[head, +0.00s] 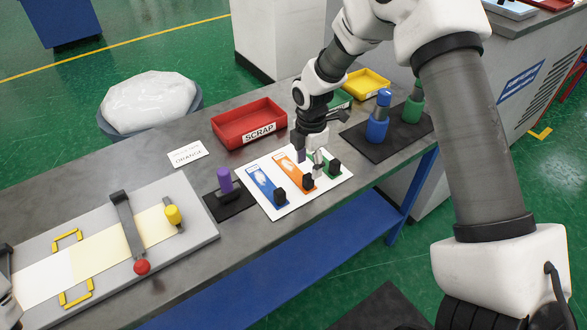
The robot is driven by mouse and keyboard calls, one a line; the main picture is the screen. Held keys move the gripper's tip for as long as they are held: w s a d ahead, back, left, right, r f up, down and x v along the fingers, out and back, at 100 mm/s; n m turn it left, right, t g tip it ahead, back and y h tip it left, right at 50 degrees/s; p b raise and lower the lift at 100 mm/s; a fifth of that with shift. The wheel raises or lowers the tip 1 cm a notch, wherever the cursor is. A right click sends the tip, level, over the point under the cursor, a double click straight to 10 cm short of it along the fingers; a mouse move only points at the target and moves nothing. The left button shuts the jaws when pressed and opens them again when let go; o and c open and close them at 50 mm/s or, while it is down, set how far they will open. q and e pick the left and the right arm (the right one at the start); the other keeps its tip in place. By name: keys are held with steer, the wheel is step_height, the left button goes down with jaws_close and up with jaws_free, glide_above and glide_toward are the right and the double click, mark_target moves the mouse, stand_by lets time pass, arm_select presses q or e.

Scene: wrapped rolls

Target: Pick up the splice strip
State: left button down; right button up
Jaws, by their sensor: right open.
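A white board (262,207) lies on the grey bench with a blue strip (263,186), an orange strip (289,167) and a green strip (324,168) side by side. Each strip has a black block at its near end. My right gripper (312,164) is open and points down over the board, between the orange and green strips. It hides part of both; whether it touches either cannot be told. A white card (187,154) behind the board reads "ORANGE".
A red SCRAP bin (247,119) stands behind the board. A purple-handled tool (225,180) on a dark pad is left of it. A grey splicing plate (198,222) with a pale web fills the left.

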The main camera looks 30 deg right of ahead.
mark_target(309, 176)
steer(key=shift+s+a+f+p, duration=0.1)
steer(key=shift+s+f+p, duration=0.25)
steer(key=shift+f, duration=0.15)
steer(key=shift+s+a+f+p, duration=0.1)
steer(key=shift+s+f+p, duration=0.2)
steer(key=shift+f, duration=0.15)
steer(key=f, duration=0.3)
steer(key=shift+w+d+f, duration=0.1)
steer(key=shift+w+f, duration=0.05)
steer(key=shift+w, duration=0.25)
steer(key=shift+w+f, duration=0.15)
steer(key=shift+f, duration=0.1)
steer(key=shift+r, duration=0.15)
steer(key=shift+c, duration=0.7)
steer(key=shift+s, duration=0.3)
steer(key=c, duration=0.5)
jaws_close()
steer(key=shift+r, duration=0.1)
